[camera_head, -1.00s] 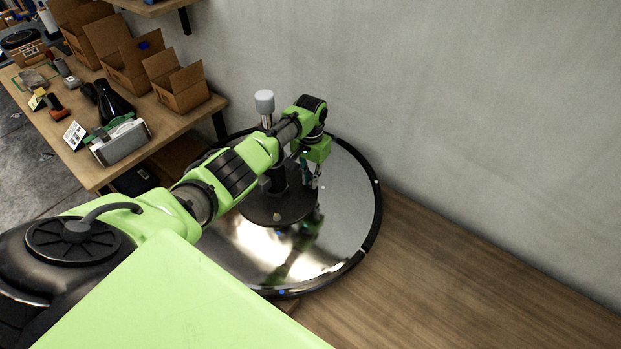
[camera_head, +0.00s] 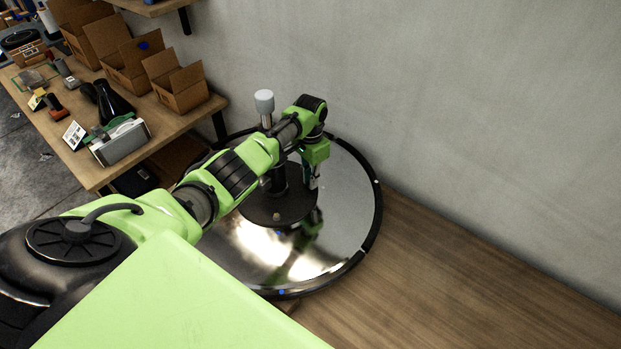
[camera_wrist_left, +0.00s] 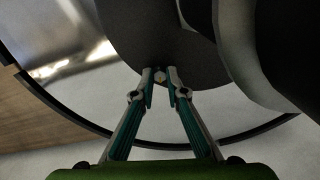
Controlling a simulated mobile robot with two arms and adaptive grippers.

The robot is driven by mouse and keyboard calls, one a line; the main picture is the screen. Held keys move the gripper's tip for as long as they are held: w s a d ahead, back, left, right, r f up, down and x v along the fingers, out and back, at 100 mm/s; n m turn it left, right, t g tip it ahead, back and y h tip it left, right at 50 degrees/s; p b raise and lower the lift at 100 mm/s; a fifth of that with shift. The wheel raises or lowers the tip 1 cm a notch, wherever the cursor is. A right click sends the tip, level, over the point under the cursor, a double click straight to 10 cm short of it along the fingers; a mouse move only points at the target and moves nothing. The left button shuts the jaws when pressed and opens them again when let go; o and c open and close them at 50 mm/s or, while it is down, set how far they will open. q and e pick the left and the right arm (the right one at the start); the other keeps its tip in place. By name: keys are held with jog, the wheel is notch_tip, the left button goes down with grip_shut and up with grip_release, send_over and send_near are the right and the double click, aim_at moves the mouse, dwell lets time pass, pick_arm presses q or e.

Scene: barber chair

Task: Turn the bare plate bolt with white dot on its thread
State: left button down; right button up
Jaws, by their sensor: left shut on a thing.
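The chair base is a shiny round disc (camera_head: 350,215) with a dark round plate (camera_head: 255,212) at its middle. The plate also shows in the left wrist view (camera_wrist_left: 130,30). My left gripper (camera_head: 313,186) points down at the plate's right edge. In the left wrist view the fingertips (camera_wrist_left: 160,70) are closed on the sides of a small pale bolt (camera_wrist_left: 159,77) near the plate's rim. Its white dot cannot be made out. Another small bolt (camera_head: 276,217) stands on the front of the plate. My right gripper is not in view.
A dark column (camera_head: 279,180) rises from the plate, close to my left arm. A grey-white cylinder (camera_head: 264,101) stands up behind the arm. The wall (camera_head: 450,110) is close behind the disc. A workbench with open cardboard boxes (camera_head: 178,88) is at left. Wooden floor (camera_head: 440,270) is free at right.

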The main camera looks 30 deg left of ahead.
pick_arm(q)
jog(key=c, duration=2)
grip_release()
notch_tip(320, 180, up, 12)
jog(key=shift+r, duration=0.1)
